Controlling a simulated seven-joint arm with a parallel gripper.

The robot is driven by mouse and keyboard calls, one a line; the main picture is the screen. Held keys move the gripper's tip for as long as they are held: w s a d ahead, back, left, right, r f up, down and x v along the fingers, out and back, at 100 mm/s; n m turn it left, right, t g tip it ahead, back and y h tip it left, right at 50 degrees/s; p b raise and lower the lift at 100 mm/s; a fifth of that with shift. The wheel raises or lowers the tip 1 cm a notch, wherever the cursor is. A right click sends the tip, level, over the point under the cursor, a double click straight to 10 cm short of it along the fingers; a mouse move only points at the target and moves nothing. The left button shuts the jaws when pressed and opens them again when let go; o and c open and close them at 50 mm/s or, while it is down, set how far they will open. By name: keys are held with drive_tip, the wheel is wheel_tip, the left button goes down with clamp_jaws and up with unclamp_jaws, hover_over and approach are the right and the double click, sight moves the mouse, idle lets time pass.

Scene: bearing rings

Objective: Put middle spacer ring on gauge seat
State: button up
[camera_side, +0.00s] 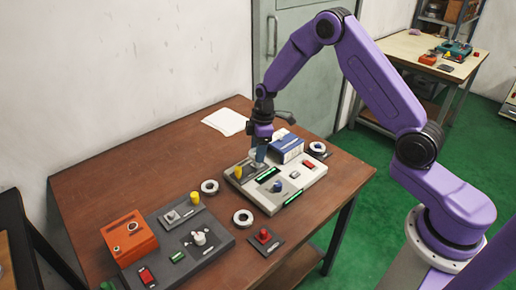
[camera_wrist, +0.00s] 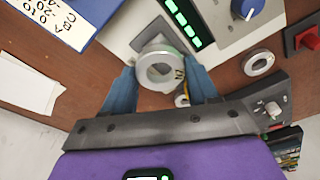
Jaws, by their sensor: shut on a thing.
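My gripper (camera_wrist: 163,88) is shut on a pale grey ring (camera_wrist: 147,78), with one blue finger on each side of it. The ring shows a small dark marking on its right side. In the side view my gripper (camera_side: 259,160) is low over the left back part of a pale instrument panel (camera_side: 262,205), and the held ring is hard to make out there. Two other rings lie on the table, one nearer the panel's left edge (camera_side: 209,187) and one in front of it (camera_side: 243,217). Another ring (camera_side: 317,148) is on a dark plate behind the panel. I cannot tell which part is the gauge seat.
A blue and white box (camera_side: 287,148) stands right behind my gripper. A dark control panel (camera_side: 180,240), an orange box (camera_side: 130,236) and a red button plate (camera_side: 264,238) are at the front. White paper (camera_side: 225,122) lies at the back. The left middle of the table is clear.

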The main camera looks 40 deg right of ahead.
drive_tip(key=shift+f, duration=1.7)
idle(1.4)
drive_tip(key=o, duration=1.3)
drive_tip(key=shift+r, duration=0.1)
drive_tip(key=shift+r, duration=3.65)
